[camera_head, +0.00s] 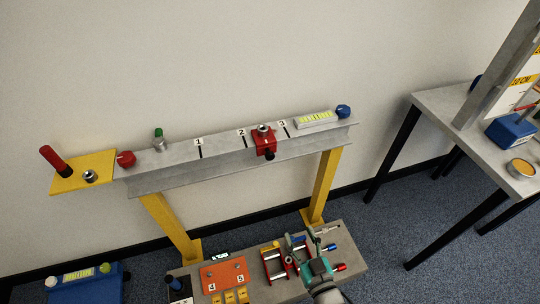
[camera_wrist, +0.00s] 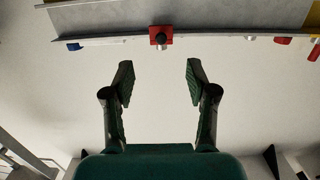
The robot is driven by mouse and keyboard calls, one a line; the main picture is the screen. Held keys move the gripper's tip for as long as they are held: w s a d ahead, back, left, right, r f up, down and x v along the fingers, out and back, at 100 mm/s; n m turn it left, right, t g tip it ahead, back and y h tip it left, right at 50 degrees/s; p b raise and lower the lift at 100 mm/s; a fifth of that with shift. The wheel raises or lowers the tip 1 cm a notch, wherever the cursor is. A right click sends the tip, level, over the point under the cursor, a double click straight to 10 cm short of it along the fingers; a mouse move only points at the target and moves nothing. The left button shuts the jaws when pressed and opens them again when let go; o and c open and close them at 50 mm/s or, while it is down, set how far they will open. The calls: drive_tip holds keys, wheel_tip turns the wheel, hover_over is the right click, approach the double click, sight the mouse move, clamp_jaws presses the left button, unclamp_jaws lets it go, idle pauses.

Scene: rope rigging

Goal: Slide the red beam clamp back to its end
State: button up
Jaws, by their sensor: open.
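The red beam clamp (camera_head: 265,143) sits on the grey steel beam (camera_head: 210,160) between the marks 2 and 3, with a dark knob on its front. In the wrist view the red clamp (camera_wrist: 161,34) is at top centre, on the beam's edge (camera_wrist: 200,18). My gripper (camera_head: 301,236) is low in the head view, in front of and below the beam, over the bench. The wrist view shows its two fingers (camera_wrist: 159,84) spread wide and empty. The clamp lies beyond the fingertips, roughly centred between them, with a gap.
A red knob (camera_head: 126,158) is at the beam's left end and a blue knob (camera_head: 343,111) at its right end. A yellow plate (camera_head: 82,172) juts left. Yellow posts (camera_head: 322,185) support the beam. The bench below holds an orange block (camera_head: 222,275) and tools.

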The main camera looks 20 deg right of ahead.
drive_tip(key=t, duration=0.1)
approach(271, 157)
drive_tip(key=w, duration=1)
drive_tip(key=shift+w, duration=0.4)
clamp_jaws()
